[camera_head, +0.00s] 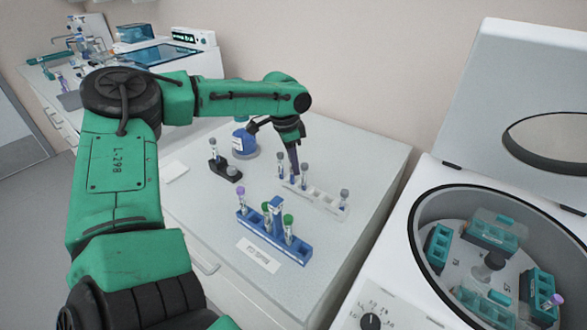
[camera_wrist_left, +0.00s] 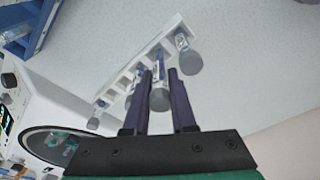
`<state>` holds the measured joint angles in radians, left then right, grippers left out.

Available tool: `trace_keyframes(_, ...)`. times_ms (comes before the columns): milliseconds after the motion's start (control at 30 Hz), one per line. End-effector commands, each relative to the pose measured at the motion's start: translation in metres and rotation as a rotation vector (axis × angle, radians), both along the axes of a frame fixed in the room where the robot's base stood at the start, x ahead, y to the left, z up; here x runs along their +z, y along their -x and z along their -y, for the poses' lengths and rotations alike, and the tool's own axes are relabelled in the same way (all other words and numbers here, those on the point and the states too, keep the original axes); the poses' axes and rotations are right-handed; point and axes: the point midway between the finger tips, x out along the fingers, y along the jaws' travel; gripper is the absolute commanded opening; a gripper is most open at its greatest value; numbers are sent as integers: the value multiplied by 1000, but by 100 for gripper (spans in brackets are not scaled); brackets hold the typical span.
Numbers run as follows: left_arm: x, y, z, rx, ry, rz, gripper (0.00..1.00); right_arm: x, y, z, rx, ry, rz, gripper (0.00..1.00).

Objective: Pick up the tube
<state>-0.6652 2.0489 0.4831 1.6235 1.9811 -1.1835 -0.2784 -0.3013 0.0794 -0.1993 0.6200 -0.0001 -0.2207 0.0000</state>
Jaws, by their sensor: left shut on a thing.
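My left gripper (camera_head: 293,168) reaches down over a white rack (camera_head: 323,200) on the table. In the left wrist view its two dark fingers (camera_wrist_left: 158,72) are shut on a grey-capped tube (camera_wrist_left: 159,97). The tube's lower end is at the white rack (camera_wrist_left: 152,50); I cannot tell whether it is lifted. Other grey-capped tubes stand in the rack, one beside the fingers (camera_wrist_left: 188,60) and one at the rack's far right end (camera_head: 344,198). My right gripper is not in view.
A blue rack (camera_head: 285,242) with purple- and green-capped tubes stands in front, near a label card. A small black holder (camera_head: 225,171) and a blue-labelled bottle (camera_head: 243,143) stand to the left. An open centrifuge (camera_head: 420,222) is at right.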

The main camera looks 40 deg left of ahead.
Motion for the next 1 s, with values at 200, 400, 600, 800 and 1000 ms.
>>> trace_keyframes(200,54,-1,0,1,-1,6,0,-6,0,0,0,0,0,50)
trace_keyframes(400,121,-1,0,1,-2,5,0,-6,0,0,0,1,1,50)
trace_keyframes(600,167,-1,0,0,0,1,0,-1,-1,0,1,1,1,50)
trace_keyframes(800,181,0,0,0,1,-1,0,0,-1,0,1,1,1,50)
trace_keyframes(1000,180,0,0,0,1,-1,0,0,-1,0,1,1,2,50)
